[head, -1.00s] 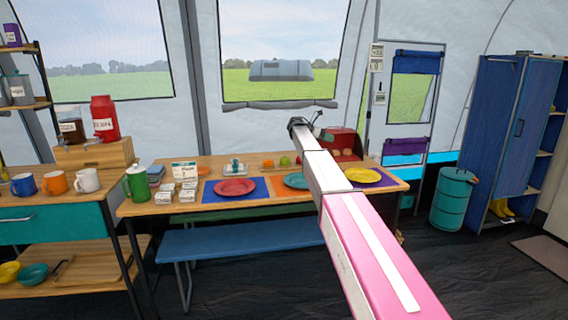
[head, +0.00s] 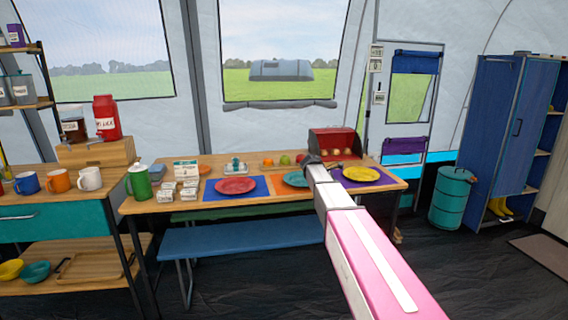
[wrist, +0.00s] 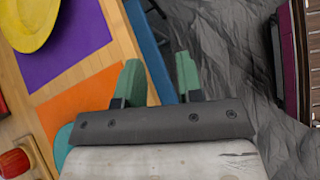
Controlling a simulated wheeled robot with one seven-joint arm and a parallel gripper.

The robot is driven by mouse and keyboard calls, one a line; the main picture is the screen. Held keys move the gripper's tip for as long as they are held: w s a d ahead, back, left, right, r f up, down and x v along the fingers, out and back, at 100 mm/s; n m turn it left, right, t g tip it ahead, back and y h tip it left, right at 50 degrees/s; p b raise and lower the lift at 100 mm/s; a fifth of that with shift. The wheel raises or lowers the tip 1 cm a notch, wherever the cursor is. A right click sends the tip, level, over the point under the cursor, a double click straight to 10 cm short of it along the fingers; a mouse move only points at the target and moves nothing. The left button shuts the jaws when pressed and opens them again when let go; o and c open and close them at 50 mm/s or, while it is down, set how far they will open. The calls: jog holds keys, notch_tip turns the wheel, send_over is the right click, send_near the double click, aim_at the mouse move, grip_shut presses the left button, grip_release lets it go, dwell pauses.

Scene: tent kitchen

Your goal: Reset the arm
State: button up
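My arm reaches forward from the lower right of the head view, its end in front of the table (head: 222,169) beside the teal plate (head: 295,179). The fingers are not clear there. In the wrist view my gripper (wrist: 159,78) shows two green fingers standing apart with nothing between them, so it is open and empty. Below the fingers lie the blue bench (wrist: 150,45) and dark floor; the table edge is to their left.
The yellow plate (head: 361,174) lies right of my arm and the red plate (head: 235,186) to the left. A red bread box (head: 335,140) stands behind. White cartons and a green jug (head: 138,182) are at the table's left. A teal drum (head: 452,198) stands on the floor at right.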

jog(key=s+a+f+m+y, duration=0.1)
jog(key=s+f+m+y, duration=0.2)
jog(key=s, duration=0.9)
jog(key=s+a+f+m+y, duration=0.2)
jog(key=s+f+m+y, duration=0.1)
jog(key=s+f+m, duration=0.5)
jog(key=s+a+f+m+g+y, duration=0.1)
jog(key=s+f+m+y, duration=0.2)
jog(key=s, duration=1.3)
notch_tip(320, 180, down, 5)
jog(key=shift+s+a+f+m, duration=0.15)
jog(key=shift+s+a+m, duration=0.15)
jog(key=shift+m, duration=0.9)
